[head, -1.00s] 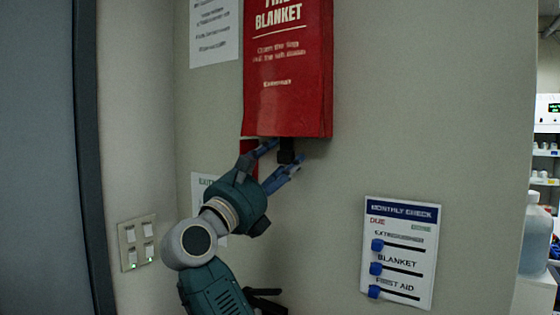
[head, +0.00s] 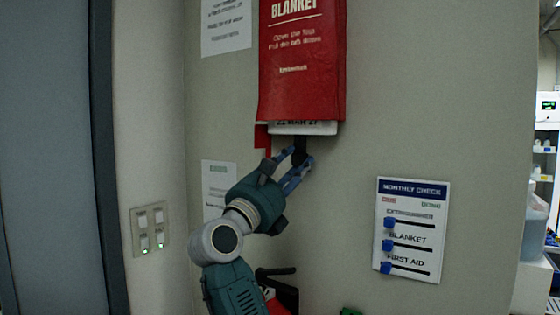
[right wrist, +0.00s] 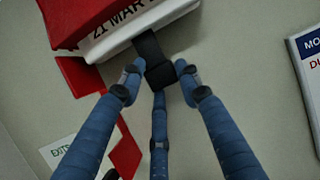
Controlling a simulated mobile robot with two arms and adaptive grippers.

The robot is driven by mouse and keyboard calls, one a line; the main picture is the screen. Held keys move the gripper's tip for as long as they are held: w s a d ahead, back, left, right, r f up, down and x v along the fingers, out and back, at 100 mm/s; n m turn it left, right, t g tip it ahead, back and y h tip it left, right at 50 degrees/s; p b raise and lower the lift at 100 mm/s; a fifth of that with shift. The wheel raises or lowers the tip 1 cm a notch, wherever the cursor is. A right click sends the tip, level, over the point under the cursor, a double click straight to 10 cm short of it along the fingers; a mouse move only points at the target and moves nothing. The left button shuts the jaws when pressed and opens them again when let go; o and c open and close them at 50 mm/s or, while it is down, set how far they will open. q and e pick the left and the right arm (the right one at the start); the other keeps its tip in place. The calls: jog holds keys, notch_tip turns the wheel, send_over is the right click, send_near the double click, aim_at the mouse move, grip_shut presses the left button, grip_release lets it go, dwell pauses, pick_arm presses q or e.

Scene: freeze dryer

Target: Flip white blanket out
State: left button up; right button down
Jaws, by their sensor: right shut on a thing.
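A red fire blanket case (head: 302,75) hangs on the wall at the top of the head view. A white piece printed with a date (head: 305,128) sticks out below its bottom edge, and it also shows in the right wrist view (right wrist: 150,25). A black tab (right wrist: 157,68) hangs from the white piece. My right gripper (head: 297,160) is just below the case, with its blue fingers shut on the black tab. In the right wrist view, the fingers (right wrist: 157,75) close around the tab's lower end. My left gripper is out of view.
A monthly check board (head: 411,230) with blue sliders hangs to the right. A switch plate (head: 150,227) and a paper notice (head: 215,185) are to the left. Red and black items show beneath my arm. The wall between the case and the board is clear.

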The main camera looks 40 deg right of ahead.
notch_tip(320, 180, down, 6)
jog(key=b, duration=0.3)
jog(key=shift+d+f+b, duration=0.1)
jog(key=shift+f+b, duration=0.05)
jog(key=shift+b, duration=0.15)
jog(key=c, duration=1.4)
grip_release()
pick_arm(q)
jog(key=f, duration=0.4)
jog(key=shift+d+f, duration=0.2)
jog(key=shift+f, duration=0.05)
pick_arm(e)
jog(key=shift+o, duration=0.6)
jog(key=shift+s, duration=0.1)
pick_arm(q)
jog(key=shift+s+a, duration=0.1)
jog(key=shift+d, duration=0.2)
pick_arm(e)
jog(key=v, duration=1.2)
